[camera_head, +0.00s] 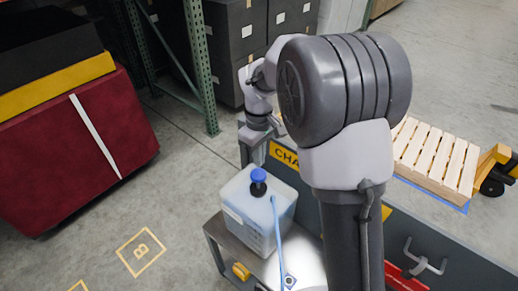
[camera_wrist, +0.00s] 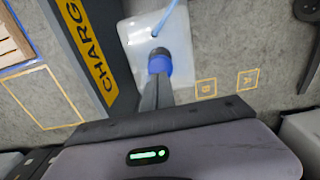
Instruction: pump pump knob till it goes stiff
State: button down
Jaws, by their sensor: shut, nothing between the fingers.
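The pump knob (camera_head: 259,175) is blue with a black collar and stands upright on top of a translucent white tank (camera_head: 236,208). In the wrist view the knob (camera_wrist: 159,65) shows just beyond the tips of my gripper (camera_wrist: 158,80), with the tank (camera_wrist: 122,45) below it. My gripper is shut and empty, its fingers together and in line with the knob. The fingertips hide part of the knob's near side, and I cannot tell whether they touch it. In the head view the wrist is above and behind the tank, and the fingertips are not clear.
A blue hose (camera_head: 277,232) runs from the tank over the metal bench (camera_head: 305,266). Green racking (camera_head: 202,65) is behind. Open floor with a marked B square (camera_head: 140,252) lies to the left.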

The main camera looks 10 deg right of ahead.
aim_at(259, 175)
jog(key=shift+f+b, duration=0.55)
jog(key=shift+f, duration=1.5)
notch_tip(259, 175, down, 5)
jog(key=shift+s+r+b, duration=0.1)
jog(key=shift+b, duration=1.1)
jog(key=shift+s, duration=0.1)
jog(key=shift+r+p, duration=0.2)
jog(key=shift+p, duration=0.1)
notch_tip(259, 175, up, 14)
jog(key=p, duration=0.6)
jog(key=shift+w, duration=0.2)
jog(key=shift+r, duration=0.15)
